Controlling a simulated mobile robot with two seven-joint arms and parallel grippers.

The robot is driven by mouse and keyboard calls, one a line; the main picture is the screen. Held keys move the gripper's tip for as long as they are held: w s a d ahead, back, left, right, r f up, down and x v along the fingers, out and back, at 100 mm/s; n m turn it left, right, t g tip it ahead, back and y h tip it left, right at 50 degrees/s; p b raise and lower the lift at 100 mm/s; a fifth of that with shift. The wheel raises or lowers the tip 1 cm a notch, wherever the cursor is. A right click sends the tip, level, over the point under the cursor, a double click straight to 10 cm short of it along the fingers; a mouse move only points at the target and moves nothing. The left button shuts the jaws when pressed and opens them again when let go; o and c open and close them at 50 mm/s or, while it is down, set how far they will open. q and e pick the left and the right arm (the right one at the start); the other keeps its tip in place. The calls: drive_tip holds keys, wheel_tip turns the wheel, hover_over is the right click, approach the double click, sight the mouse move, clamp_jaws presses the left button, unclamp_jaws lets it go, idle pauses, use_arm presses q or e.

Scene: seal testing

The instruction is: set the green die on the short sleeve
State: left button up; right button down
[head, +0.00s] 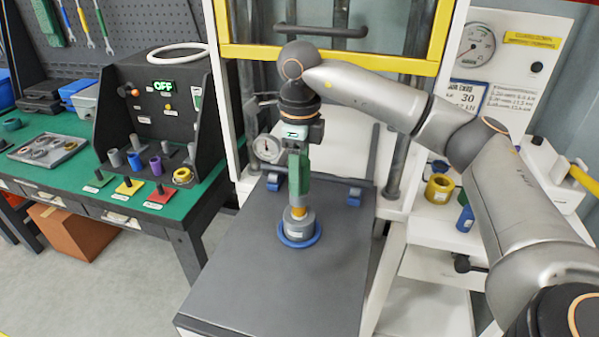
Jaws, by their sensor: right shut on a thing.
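My right gripper (297,146) points down over the middle of the press and is shut on the upper part of the green die (299,178). The die is upright. I cannot tell whether the die touches the sleeve. The sleeve stands within a blue ring (317,236) on the dark grey press table (265,290). My left gripper is not in view.
A dial gauge (267,148) stands behind the die, and a yellow-framed guard (320,56) is above. At left, a green bench (60,178) bears small coloured cylinders and a black control box (152,105). A white side stand at right holds a yellow ring (438,188).

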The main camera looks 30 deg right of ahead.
drive_tip(key=shift+f, duration=0.25)
idle(0.4)
drive_tip(key=c, duration=0.6)
unclamp_jaws()
drive_tip(key=o, duration=0.6)
drive_tip(key=shift+c, duration=0.2)
drive_tip(key=shift+r+p, duration=2.15)
drive_tip(key=shift+r, duration=1.55)
